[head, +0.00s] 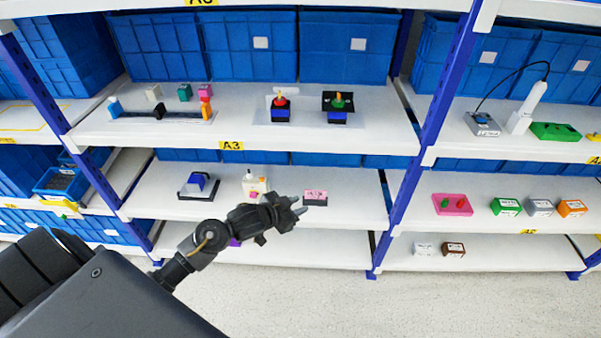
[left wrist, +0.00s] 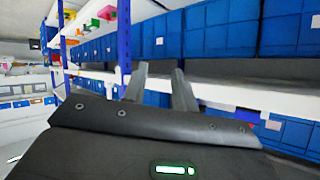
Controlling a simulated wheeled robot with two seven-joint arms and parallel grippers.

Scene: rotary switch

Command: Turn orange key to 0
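Two small rotary switches stand side by side on the upper shelf in the head view. The left switch (head: 281,108) has a blue base, a red and dark upper part and an orange key (head: 280,93) on top. The right switch (head: 337,108) has a blue base, a green part and a small orange-red tip (head: 338,96). Any position marks are too small to read. My left gripper (head: 301,205) is below them, in front of the lower shelf, apart from both. Its fingers also show in the left wrist view (left wrist: 161,72), spread with nothing between them. My right gripper is not in view.
The upper shelf (head: 385,135) also holds a black bar with coloured blocks (head: 158,112) at left. Below are a blue-topped device (head: 197,185), a white block (head: 253,184) and a pink-topped box (head: 315,197) close to my gripper. Blue uprights (head: 425,120) divide the bays.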

